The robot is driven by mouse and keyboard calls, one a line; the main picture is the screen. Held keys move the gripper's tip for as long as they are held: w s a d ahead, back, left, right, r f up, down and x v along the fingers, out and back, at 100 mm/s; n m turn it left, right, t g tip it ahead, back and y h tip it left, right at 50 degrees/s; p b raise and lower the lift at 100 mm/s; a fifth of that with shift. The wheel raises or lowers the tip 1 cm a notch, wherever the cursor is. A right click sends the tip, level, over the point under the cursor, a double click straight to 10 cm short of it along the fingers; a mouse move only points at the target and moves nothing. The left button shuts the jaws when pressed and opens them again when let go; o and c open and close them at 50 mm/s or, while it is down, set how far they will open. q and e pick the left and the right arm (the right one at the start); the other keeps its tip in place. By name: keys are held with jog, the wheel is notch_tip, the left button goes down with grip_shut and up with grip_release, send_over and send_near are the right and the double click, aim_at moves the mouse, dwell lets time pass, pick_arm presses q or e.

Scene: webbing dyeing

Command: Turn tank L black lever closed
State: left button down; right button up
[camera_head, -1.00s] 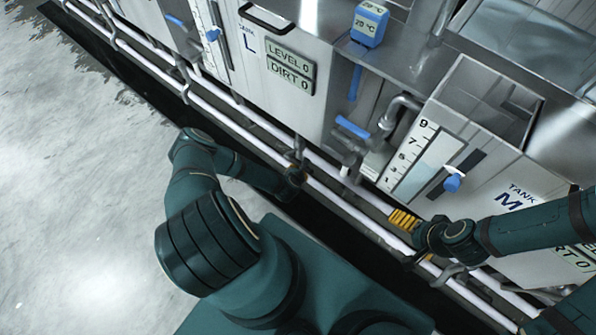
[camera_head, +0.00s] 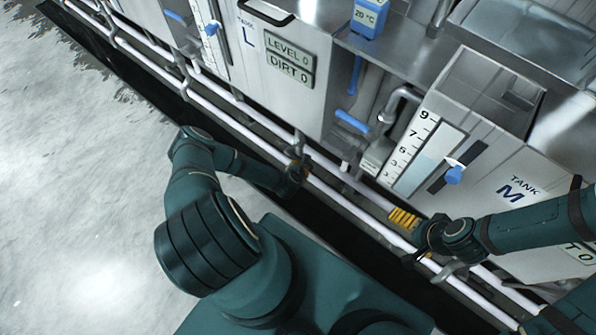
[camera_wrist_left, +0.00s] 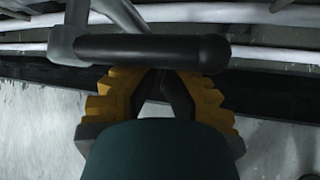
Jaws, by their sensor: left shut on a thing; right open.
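The tank L (camera_head: 285,95) is the pale panel at upper middle in the head view, with the label "L" and readouts "LEVEL 0" and "DIRT 0". The black lever (camera_wrist_left: 130,48) lies across the left wrist view as a thick dark bar on a grey stem. My left gripper (camera_wrist_left: 158,78) is shut on the black lever, with its yellow fingers on the bar. In the head view my left gripper (camera_head: 297,170) is low by the white pipes below tank L, and the lever there is hidden or too small to tell. My right gripper (camera_head: 402,219) is open, near the pipes below tank M.
Tank M (camera_head: 500,195) stands to the right with a level scale and blue knob (camera_head: 454,175). White pipes (camera_head: 245,112) run along the front of the tanks. A blue-handled valve (camera_head: 351,121) is between the tanks. The grey floor at left is clear.

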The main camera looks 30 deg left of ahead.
pick_arm(q)
jog(key=s+r+p, duration=0.3)
jog(key=s+r, duration=0.1)
jog(key=s, duration=0.3)
jog(key=shift+s+a+r, duration=0.25)
jog(key=shift+s+a, duration=0.05)
jog(key=shift+a, duration=0.15)
pick_arm(e)
jog(key=r, duration=0.1)
jog(key=s+r, duration=0.1)
jog(key=shift+r, duration=0.35)
pick_arm(q)
jog(key=w+d+r+m+g+h, duration=0.25)
jog(key=d+r+m+h, duration=0.35)
jog(key=d+r+m, duration=0.75)
jog(key=s+d+r+m+g, duration=0.2)
jog(key=s+d+r+m, duration=0.1)
jog(key=r+m, duration=0.4)
jog(key=s+d+r+m+g, duration=0.2)
jog(key=s+d+r+m, duration=0.2)
jog(key=r+m, duration=0.3)
jog(key=d+m, duration=0.1)
jog(key=m, duration=0.3)
jog(key=shift+s, duration=0.3)
